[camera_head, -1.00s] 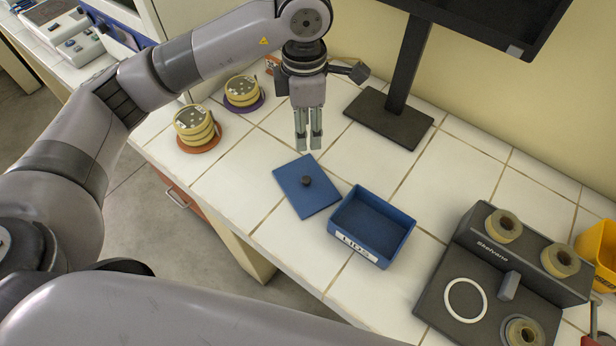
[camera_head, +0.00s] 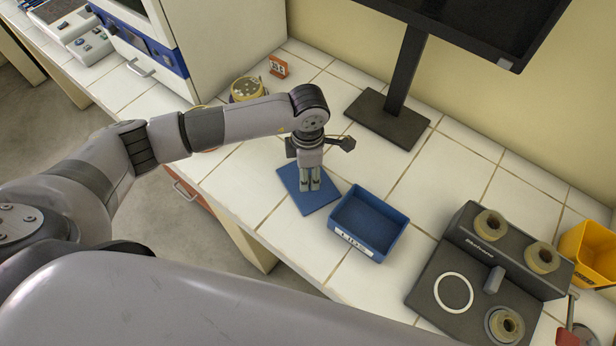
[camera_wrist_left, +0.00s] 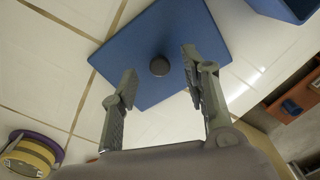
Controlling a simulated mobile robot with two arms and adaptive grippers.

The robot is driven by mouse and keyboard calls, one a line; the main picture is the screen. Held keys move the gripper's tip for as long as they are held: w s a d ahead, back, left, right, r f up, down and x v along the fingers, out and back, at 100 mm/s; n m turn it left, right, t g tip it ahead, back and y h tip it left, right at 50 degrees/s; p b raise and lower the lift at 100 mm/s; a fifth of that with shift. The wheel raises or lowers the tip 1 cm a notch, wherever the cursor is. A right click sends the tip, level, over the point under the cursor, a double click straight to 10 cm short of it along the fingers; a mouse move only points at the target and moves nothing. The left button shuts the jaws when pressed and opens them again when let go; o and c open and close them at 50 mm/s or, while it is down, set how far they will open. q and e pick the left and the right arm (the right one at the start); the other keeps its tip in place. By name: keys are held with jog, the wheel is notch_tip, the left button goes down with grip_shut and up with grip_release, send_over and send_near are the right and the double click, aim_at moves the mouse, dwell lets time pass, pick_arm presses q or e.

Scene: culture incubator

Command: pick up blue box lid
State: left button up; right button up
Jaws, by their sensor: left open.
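The blue box lid (camera_head: 289,179) lies flat on the white tiled bench, to the left of the open blue box (camera_head: 366,222). In the left wrist view the lid (camera_wrist_left: 180,30) shows a dark round knob (camera_wrist_left: 159,66) at its middle. My left gripper (camera_head: 309,188) points down over the lid and hides the knob in the head view. In the left wrist view its two fingers (camera_wrist_left: 158,84) are apart, one to each side of the knob's line, with nothing between them. I cannot tell the exact height above the knob. My right gripper is not in view.
A black monitor stand (camera_head: 388,119) is behind the lid. A dark device (camera_head: 470,270) with several tan rings and a yellow bin (camera_head: 590,253) are at the right. Stacked yellow dishes (camera_head: 246,88) stand behind my left arm. Bare tiles lie around the lid.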

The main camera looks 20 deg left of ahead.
pick_arm(q)
jog(key=shift+f, duration=1)
grip_shut()
